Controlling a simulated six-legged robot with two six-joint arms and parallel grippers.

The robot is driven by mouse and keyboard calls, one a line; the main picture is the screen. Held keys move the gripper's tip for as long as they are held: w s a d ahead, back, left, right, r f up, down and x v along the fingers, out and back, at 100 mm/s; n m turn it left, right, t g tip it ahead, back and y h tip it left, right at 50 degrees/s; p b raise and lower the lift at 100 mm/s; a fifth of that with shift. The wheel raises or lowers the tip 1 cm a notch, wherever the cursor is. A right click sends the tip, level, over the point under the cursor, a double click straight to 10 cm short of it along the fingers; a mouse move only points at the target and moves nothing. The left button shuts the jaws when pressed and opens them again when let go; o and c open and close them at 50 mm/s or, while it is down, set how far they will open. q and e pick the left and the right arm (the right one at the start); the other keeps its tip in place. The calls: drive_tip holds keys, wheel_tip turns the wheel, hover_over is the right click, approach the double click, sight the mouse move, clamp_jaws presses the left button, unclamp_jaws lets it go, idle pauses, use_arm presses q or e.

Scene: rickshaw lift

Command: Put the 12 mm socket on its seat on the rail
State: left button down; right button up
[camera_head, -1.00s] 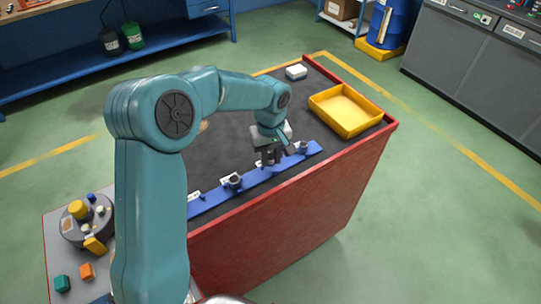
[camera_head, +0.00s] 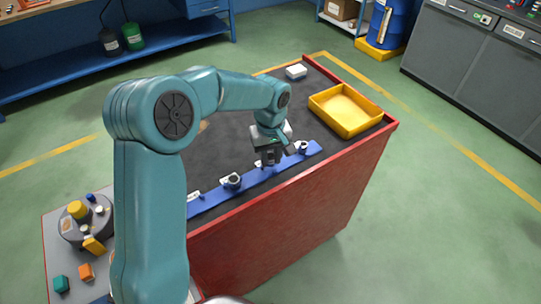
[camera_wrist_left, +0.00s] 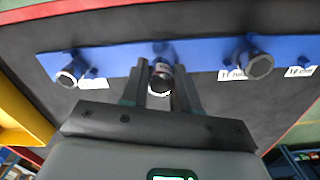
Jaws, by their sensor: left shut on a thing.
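The blue rail (camera_head: 205,202) lies along the near edge of the red-sided bench and crosses the upper part of the left wrist view (camera_wrist_left: 115,60). My left gripper (camera_head: 268,160) is over the rail, between two seated sockets. In the left wrist view my left gripper (camera_wrist_left: 160,92) is shut on a socket (camera_wrist_left: 161,76), presumably the 12 mm one, with its bright round end facing the camera. A blue peg (camera_wrist_left: 162,48) of the rail shows just behind it. I cannot tell whether the socket touches the rail. My right gripper is not in view.
One socket (camera_head: 302,147) stands on the rail toward the yellow tray (camera_head: 347,110), another (camera_head: 232,181) on the other side of my gripper. White labels (camera_wrist_left: 232,75) lie beside the seats. A white box (camera_head: 296,72) is at the far bench end. The dark bench top (camera_head: 225,145) is mostly clear.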

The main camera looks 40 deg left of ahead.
use_arm(q)
drive_tip(key=shift+f, duration=0.25)
drive_tip(key=shift+f+b, duration=0.2)
drive_tip(key=shift+b, duration=0.2)
drive_tip(key=shift+f, duration=0.25)
idle(0.3)
